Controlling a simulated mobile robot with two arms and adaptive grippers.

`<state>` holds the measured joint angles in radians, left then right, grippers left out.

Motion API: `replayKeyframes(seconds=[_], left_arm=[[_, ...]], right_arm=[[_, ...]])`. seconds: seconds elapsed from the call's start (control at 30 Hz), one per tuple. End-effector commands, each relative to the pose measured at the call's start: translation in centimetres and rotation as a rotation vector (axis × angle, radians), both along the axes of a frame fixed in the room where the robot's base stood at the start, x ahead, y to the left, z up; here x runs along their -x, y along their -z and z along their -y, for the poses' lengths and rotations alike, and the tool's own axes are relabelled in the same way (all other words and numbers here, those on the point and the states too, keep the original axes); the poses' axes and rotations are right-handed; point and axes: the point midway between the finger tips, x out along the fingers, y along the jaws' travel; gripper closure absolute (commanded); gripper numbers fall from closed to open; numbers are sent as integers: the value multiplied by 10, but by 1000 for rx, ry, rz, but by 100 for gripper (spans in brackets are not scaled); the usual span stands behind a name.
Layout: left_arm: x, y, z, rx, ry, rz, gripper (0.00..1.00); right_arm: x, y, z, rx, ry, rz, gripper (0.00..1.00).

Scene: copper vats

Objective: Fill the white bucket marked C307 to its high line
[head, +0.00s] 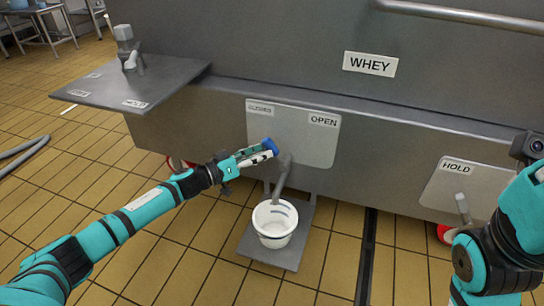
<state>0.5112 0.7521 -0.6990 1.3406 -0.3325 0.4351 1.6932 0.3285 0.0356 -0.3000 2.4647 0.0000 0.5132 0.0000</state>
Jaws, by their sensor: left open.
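The white bucket (275,236) stands upright on a grey platform (249,245) below a grey spout (280,183) on the vat. Blue marking shows inside its rim. I cannot read C307 on it, see a stream, or tell whether it holds liquid. A blue handle end (270,147) is in front of a panel (311,150) lettered CLOSED at its left and OPEN at its right. My left gripper (262,153) is open, with its fingertips at the blue handle end. Whether they touch it is unclear. My right arm shows at the right edge; its gripper is out of frame.
The long steel vat (220,50) carries a WHEY sign (370,64). A panel lettered HOLD (440,190) is at the right. A grey side shelf (150,90) juts out at the upper left. A hose (22,150) lies on the tiled floor at the far left.

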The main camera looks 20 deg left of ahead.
Motion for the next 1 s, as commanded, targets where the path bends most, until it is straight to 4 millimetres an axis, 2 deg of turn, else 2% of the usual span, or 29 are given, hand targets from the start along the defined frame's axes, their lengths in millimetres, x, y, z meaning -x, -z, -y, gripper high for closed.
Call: replayKeyframes(seconds=[0.1,0.23,0.63,0.9,0.97,1.0], left_arm=[[-16,3,13,0,0,3,56],[-26,1,22,0,0,1,56],[-31,0,27,-1,0,-1,56],[-31,0,27,-1,0,-1,92],[-31,0,27,-1,0,-1,99],[-31,0,27,-1,0,-1,100]], right_arm=[[7,0,-1,1,2,33,100],[12,-4,-1,3,3,53,100],[15,-8,-2,4,4,62,100],[15,-8,-2,5,4,64,100],[15,-8,-2,4,3,65,100],[15,-8,-2,4,3,65,100]])
